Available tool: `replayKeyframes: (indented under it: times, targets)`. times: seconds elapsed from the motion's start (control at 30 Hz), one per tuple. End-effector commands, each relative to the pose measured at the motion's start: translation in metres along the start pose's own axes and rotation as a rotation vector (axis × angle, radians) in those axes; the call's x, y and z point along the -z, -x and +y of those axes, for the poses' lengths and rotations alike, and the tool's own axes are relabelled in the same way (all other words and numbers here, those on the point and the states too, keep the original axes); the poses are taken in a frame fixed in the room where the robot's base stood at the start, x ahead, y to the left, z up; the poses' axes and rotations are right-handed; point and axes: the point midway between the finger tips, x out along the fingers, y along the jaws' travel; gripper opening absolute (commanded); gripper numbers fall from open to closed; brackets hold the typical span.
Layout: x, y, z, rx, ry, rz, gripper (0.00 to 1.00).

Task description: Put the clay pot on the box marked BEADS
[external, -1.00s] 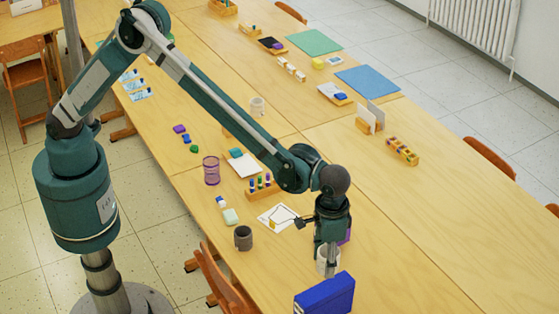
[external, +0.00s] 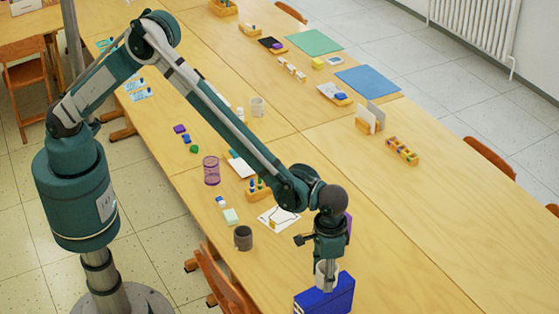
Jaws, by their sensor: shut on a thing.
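My gripper (external: 328,276) points straight down at the front of the table, shut on a pale grey-white pot (external: 320,270), which I take for the clay pot. A finger covers part of the pot. A blue box (external: 325,299) is directly below; no lettering on it can be read in this view. The pot overlaps the box's upper back edge in the picture. I cannot tell whether it touches the top or hangs just above it.
A dark grey cup (external: 243,238) stands left of my gripper. A purple thing shows partly behind my gripper. The table to the right is clear.

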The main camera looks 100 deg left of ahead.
Motion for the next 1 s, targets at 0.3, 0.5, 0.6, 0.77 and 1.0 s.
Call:
replayKeyframes:
  times: [0.3, 0.5, 0.6, 0.77, 1.0]
  targets:
    - [0.000, -0.024, 0.000, 0.000, 0.000, 0.000, 0.25]
    - [0.000, -0.024, 0.000, 0.000, 0.000, 0.000, 0.25]
    - [0.000, -0.025, 0.000, 0.000, 0.000, 0.000, 0.25]
    - [0.000, -0.028, 0.000, 0.000, 0.000, 0.000, 0.42]
    - [0.000, -0.027, 0.000, 0.000, 0.000, 0.000, 0.54]
